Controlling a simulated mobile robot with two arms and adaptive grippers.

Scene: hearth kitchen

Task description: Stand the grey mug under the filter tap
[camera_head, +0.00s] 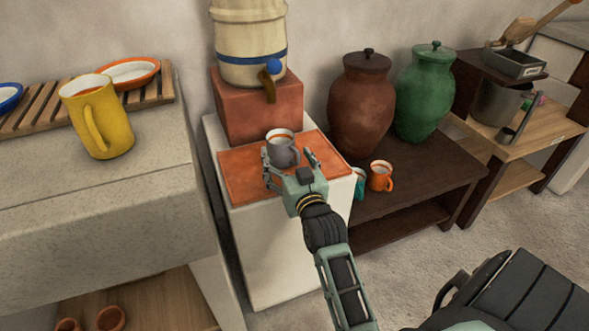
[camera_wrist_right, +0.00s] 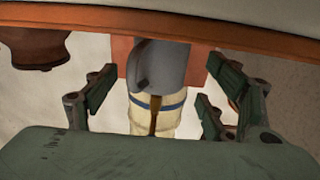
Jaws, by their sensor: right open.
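The grey mug (camera_head: 282,151) stands upright on the orange tiled top (camera_head: 240,180) of a white stand. It is below and slightly in front of the filter tap (camera_head: 268,88), which has a blue knob on the cream filter crock (camera_head: 240,32). My right gripper (camera_head: 291,168) is open at the mug's near side. In the wrist view, the mug (camera_wrist_right: 170,65) is between the spread fingers of the gripper (camera_wrist_right: 158,82), with gaps on both sides. The tap (camera_wrist_right: 153,122) also shows there. My left gripper is not in view.
A red block (camera_head: 258,112) carries the crock behind the mug. A yellow mug (camera_head: 97,118) stands on the left counter (camera_head: 60,190). Brown (camera_head: 360,105) and green (camera_head: 424,92) jars, an orange mug (camera_head: 380,176) and a teal mug (camera_head: 358,184) are on a dark table at right.

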